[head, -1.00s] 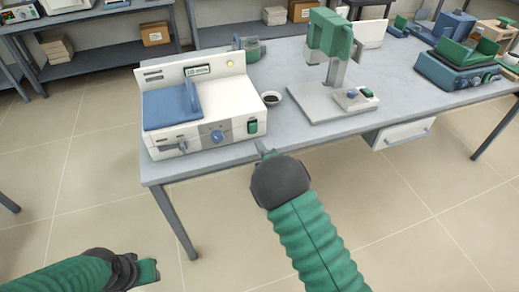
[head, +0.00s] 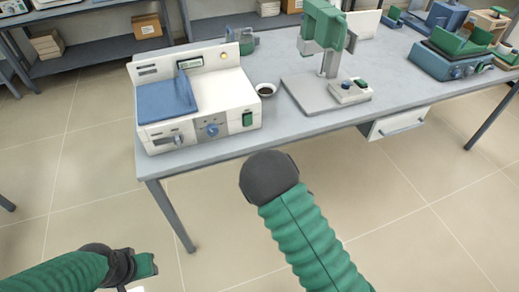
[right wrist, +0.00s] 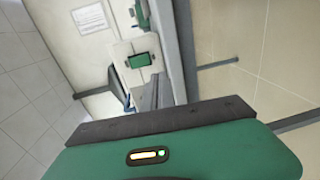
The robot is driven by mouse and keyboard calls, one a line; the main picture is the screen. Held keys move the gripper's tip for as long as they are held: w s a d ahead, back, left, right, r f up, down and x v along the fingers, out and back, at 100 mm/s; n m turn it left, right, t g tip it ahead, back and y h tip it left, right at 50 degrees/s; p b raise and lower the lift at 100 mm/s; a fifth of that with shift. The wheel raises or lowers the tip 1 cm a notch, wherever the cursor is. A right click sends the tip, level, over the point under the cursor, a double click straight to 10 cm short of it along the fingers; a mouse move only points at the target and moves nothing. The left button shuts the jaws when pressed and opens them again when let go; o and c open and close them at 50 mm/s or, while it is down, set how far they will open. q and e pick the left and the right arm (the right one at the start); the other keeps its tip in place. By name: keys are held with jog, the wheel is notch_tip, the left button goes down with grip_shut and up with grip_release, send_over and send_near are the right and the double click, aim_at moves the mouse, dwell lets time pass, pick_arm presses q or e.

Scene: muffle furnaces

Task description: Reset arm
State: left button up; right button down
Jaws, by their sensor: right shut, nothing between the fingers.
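My right arm reaches up from the bottom of the head view, and its dark rounded wrist (head: 269,178) is in front of the table's front edge. The right gripper's fingers are hidden behind that wrist. In the right wrist view my right gripper (right wrist: 157,118) shows its green body and dark front edge, shut with nothing held. My left gripper (head: 146,265) is low at the left of the head view, over the floor, apart from the table. Its fingertips are too small to judge.
On the table (head: 225,150) stand a white furnace (head: 228,92) with a blue part, a small dark-filled bowl (head: 265,89), a green-and-grey stand device (head: 322,95) and a blue-green device (head: 455,58). A shelf (head: 100,48) is behind. The floor in front is clear.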

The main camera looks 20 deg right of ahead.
jog(key=s+m+g, duration=1.4)
jog(key=s+m, duration=0.4)
jog(key=s, duration=0.5)
notch_tip(320, 180, up, 13)
jog(key=p, duration=1.2)
jog(key=shift+f+h, duration=0.2)
jog(key=shift+h, duration=0.1)
jog(key=shift+a, duration=0.15)
